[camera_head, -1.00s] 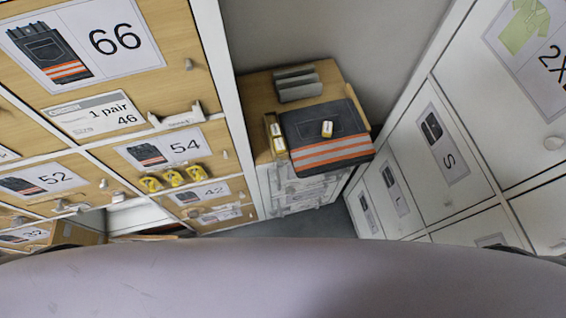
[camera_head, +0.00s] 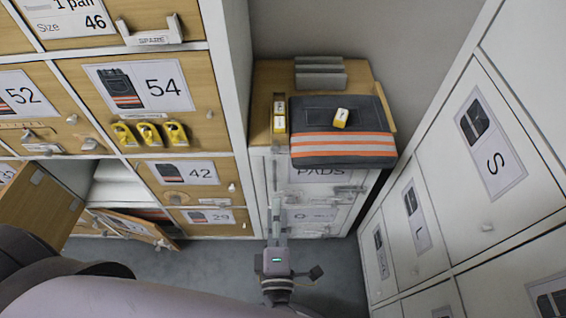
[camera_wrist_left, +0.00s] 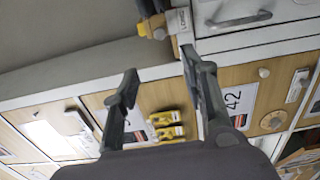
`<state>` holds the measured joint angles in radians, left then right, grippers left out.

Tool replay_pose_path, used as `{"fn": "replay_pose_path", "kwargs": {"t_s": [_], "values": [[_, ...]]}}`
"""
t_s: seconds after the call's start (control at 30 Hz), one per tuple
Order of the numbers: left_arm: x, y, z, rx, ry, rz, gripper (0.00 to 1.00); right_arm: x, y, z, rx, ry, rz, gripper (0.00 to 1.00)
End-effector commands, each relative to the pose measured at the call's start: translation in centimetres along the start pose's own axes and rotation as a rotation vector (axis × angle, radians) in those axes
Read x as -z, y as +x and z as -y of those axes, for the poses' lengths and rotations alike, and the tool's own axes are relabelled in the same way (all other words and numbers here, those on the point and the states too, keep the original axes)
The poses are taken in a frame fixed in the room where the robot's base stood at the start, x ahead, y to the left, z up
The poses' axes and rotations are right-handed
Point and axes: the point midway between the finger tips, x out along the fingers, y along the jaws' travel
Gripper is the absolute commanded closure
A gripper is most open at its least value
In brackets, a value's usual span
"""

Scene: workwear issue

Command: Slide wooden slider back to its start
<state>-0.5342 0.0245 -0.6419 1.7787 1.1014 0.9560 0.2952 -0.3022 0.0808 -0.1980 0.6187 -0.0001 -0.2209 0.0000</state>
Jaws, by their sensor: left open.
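My left gripper (camera_head: 277,212) points away from me in the head view, in front of the white drawer cabinet, with its fingers seen nearly edge-on. In the left wrist view its two fingers (camera_wrist_left: 160,62) are spread apart with nothing between them. Locker door 42 (camera_head: 202,172) is left of the gripper in the head view. A small round wooden piece (camera_wrist_left: 271,121) and a pale plate with a knob (camera_wrist_left: 298,86) show beside its label in the wrist view. I cannot tell which piece, if any, is the wooden slider. My right gripper is not in view.
The white cabinet (camera_head: 262,190) bears folded dark workwear (camera_head: 345,148) with orange stripes. A lower-left locker door (camera_head: 40,205) stands open. White lockers (camera_head: 430,235) line the right. Grey floor (camera_head: 215,265) is clear between them.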

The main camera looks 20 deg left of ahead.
Motion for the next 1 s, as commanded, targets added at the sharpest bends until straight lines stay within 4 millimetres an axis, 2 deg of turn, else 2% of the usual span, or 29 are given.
{"fn": "replay_pose_path", "kwargs": {"t_s": [0.23, 0.7, 0.83, 1.0], "values": [[-0.1, 4.2, -0.4, -0.006, 0.005, 0.001, 0.6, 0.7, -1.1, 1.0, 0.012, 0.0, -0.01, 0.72], [-0.1, 14.1, -0.3, -0.004, 0.007, 0.003, 0.6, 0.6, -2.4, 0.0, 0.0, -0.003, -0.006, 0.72], [-0.1, 15.8, -0.2, -0.004, 0.006, 0.004, 0.6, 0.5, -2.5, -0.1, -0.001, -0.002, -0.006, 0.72], [-0.1, 16.9, -0.2, -0.002, 0.006, 0.004, 0.6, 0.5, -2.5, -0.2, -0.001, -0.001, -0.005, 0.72]]}}
